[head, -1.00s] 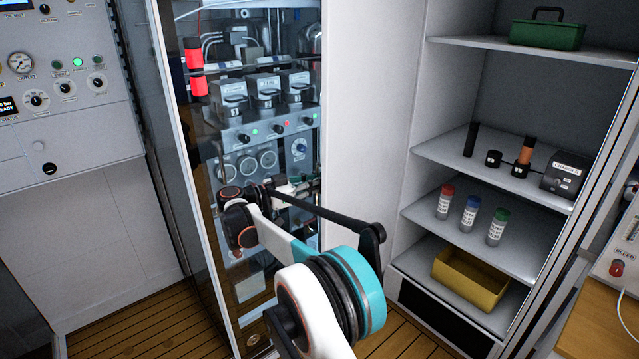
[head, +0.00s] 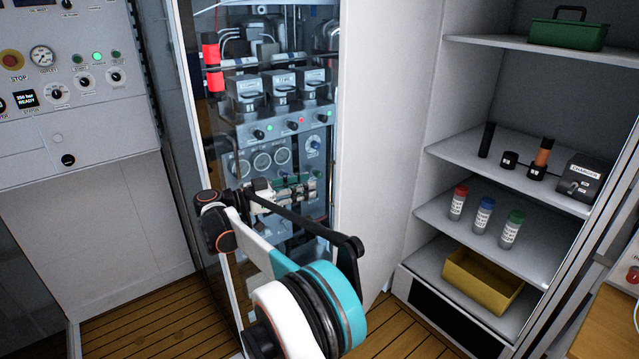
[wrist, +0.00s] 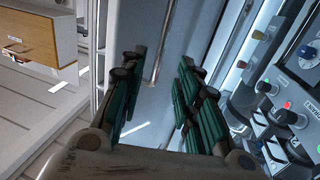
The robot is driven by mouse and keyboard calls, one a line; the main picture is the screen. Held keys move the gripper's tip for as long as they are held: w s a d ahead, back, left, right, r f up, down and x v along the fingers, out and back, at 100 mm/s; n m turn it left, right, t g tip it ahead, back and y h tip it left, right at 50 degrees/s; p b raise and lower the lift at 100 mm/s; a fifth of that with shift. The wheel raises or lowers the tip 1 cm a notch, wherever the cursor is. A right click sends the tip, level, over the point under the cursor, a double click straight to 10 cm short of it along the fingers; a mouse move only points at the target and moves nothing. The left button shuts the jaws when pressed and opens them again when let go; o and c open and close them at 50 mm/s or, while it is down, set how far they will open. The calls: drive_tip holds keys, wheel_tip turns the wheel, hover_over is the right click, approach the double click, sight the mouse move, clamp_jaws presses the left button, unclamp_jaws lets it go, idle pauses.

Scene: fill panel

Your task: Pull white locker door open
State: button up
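The white locker (head: 436,190) stands at the right with its shelves exposed. A tall white panel (head: 385,120) stands upright at its left; I cannot tell whether it is the swung-out door or a side wall. My gripper (head: 312,184) is left of this panel, in front of the equipment cabinet, with its fingers toward the right. In the wrist view, the green-padded fingers (wrist: 158,75) are apart, with nothing visibly held. A pale panel with a thin upright bar (wrist: 154,58) shows beyond the gap; contact cannot be told.
The equipment cabinet (head: 272,130) with valves and knobs is close behind my gripper. A control panel (head: 70,80) is at the left. The locker holds a green box (head: 568,34), several bottles and a yellow bin (head: 482,281). Wooden floor (head: 140,320) is clear at lower left.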

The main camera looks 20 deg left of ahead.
drive_tip(key=shift+v, duration=1.7)
